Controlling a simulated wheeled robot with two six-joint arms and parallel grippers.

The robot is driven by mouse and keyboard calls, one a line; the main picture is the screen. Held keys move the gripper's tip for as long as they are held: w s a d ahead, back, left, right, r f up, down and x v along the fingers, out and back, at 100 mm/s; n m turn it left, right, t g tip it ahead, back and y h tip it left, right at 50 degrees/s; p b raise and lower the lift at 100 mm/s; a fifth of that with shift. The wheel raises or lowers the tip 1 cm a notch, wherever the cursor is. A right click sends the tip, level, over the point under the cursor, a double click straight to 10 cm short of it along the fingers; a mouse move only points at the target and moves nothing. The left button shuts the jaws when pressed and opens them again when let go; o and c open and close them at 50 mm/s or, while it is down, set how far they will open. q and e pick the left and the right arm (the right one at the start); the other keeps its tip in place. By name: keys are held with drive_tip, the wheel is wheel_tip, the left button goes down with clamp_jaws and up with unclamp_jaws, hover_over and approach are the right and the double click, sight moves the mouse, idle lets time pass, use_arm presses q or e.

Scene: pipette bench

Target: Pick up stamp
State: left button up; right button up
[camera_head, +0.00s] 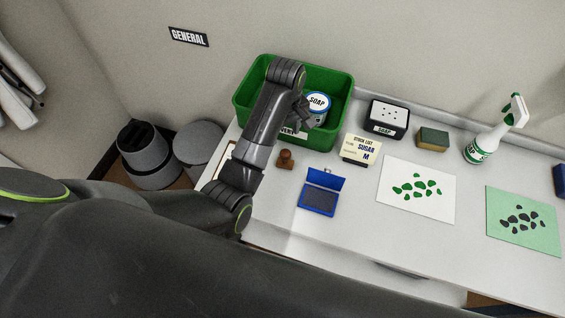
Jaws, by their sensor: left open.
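The stamp (286,158) is a small brown wooden piece with a knob handle. It stands upright on the white bench, just in front of the green bin and left of the open blue ink pad (319,200). My left arm reaches up from the lower left past the stamp's left side. My left gripper (299,108) is at the arm's far end, over the green bin, behind and above the stamp and apart from it. It is open; its fingers are small and partly hidden by the wrist. My right gripper is not in view.
The green bin (345,83) holds a round soap tub (317,105). To the right are a stock-list card (361,148), a soap box (388,117), a sponge (433,139), a spray bottle (487,142) and sheets with green (440,207) and dark blobs (546,238). The front bench is clear.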

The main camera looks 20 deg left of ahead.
sight(285, 152)
use_arm(q)
drive_tip(key=f+p, duration=0.1)
drive_tip(key=f, duration=0.5)
drive_tip(key=shift+s+f, duration=0.15)
drive_tip(key=shift+s, duration=0.05)
drive_tip(key=f, duration=0.2)
drive_tip(key=f+p, duration=0.1)
drive_tip(key=f, duration=0.1)
drive_tip(key=shift+s+d, duration=0.1)
drive_tip(key=shift+d, duration=0.1)
drive_tip(key=shift+f, duration=0.7)
drive_tip(key=c, duration=1)
